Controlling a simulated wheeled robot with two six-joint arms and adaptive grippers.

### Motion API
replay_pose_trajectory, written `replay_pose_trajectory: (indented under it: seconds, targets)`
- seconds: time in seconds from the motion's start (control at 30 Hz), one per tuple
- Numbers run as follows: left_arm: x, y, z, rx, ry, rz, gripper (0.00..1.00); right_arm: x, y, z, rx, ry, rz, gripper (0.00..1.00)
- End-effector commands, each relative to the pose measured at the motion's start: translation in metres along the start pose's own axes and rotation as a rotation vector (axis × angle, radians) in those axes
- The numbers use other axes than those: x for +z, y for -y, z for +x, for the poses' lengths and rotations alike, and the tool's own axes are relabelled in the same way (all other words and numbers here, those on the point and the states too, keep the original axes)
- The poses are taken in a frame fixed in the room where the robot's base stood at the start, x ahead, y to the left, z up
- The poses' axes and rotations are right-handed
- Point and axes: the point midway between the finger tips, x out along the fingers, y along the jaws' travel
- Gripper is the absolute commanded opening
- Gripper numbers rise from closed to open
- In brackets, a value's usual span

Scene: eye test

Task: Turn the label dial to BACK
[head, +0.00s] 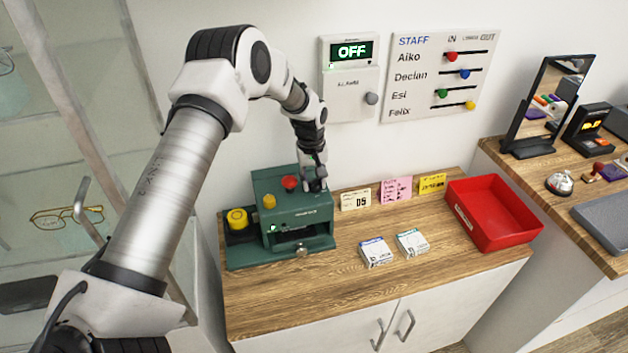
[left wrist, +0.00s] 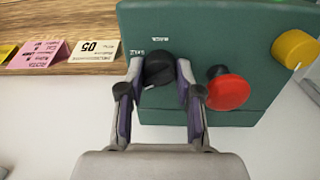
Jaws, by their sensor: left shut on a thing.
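The label dial (left wrist: 158,70) is a dark round knob on top of a green label machine (head: 320,215), which stands at the left of the wooden counter. My left gripper (head: 315,183) reaches down to the right part of the machine's top. In the left wrist view its fingers (left wrist: 158,78) are on both sides of the knob, shut on it. A small white mark shows at the knob's near lower edge. Two small upside-down words are printed beside the dial, too small to read surely. In the head view the gripper hides the dial. My right gripper is not in view.
A red button (head: 290,182) and a yellow knob (head: 269,201) sit close to the dial. Notes (head: 396,190) stand behind. Two small boxes (head: 376,252) and a red tray (head: 515,240) are to the right. The wall display (head: 352,51) reads OFF. The counter's front middle is clear.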

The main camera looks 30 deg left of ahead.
Motion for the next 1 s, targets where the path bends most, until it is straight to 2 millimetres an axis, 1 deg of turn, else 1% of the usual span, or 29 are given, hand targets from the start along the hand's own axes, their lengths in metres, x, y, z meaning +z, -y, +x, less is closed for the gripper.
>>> replay_pose_trajectory:
  seconds: [0.67, 0.87, 1.0]
  targets:
    - [0.0003, 0.0001, 0.0003, 0.000, 0.002, 0.018, 0.00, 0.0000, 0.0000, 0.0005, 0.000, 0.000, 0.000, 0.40]
    - [0.0002, 0.0001, 0.0006, 0.000, 0.004, 0.048, 0.00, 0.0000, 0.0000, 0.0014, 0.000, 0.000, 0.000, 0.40]
    - [0.0001, -0.0001, 0.0008, 0.000, 0.007, 0.100, 0.00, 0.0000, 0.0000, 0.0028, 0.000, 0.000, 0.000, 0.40]
